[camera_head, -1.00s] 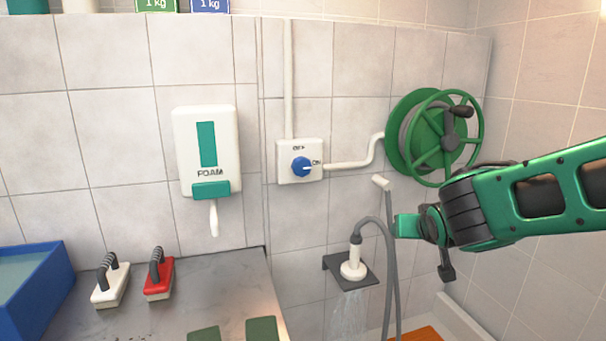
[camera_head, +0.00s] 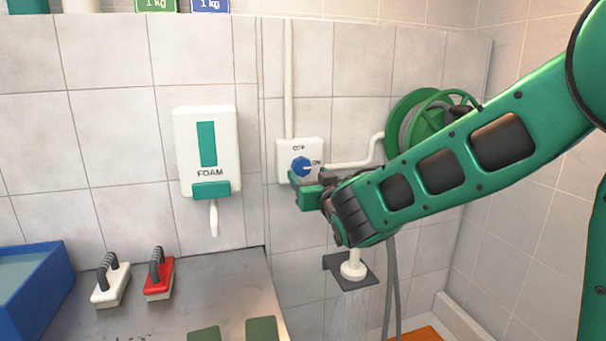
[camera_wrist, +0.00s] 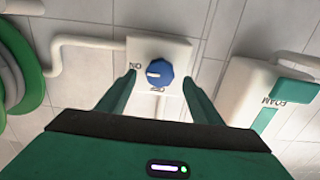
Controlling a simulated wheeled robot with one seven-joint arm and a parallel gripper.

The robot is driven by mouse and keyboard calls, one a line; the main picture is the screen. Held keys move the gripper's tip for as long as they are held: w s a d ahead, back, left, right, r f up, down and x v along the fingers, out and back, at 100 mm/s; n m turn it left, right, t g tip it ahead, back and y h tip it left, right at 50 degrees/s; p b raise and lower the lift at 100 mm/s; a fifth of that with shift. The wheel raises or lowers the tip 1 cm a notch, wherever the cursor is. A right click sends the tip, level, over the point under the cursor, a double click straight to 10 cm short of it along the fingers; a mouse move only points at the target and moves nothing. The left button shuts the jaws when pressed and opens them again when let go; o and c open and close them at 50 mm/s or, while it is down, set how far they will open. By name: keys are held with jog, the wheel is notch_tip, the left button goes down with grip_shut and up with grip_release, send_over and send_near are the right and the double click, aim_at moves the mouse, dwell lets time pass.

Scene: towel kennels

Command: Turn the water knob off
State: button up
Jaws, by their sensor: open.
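The blue water knob (camera_head: 301,167) sits on a white wall plate (camera_head: 284,148) with an OFF mark at the top and an ON mark at the right. Its white pointer line faces ON. In the wrist view the knob (camera_wrist: 159,73) shows between my two fingertips, with the plate (camera_wrist: 178,45) behind it. My gripper (camera_head: 308,187) is open and empty, just below and in front of the knob in the head view. In the wrist view the fingers (camera_wrist: 159,80) stand to either side of the knob.
A white foam dispenser (camera_head: 187,130) hangs left of the plate. A green hose reel (camera_head: 404,115) is to the right, partly behind my arm. Water runs from the shower head (camera_head: 353,268) on a dark shelf below. Two brushes lie on the grey counter (camera_head: 210,278).

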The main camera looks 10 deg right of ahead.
aim_at(303, 169)
jog(key=shift+w+a, duration=0.25)
jog(key=shift+w, duration=0.95)
jog(key=shift+w+a, duration=0.2)
jog(key=shift+w, duration=1)
jog(key=c, duration=1)
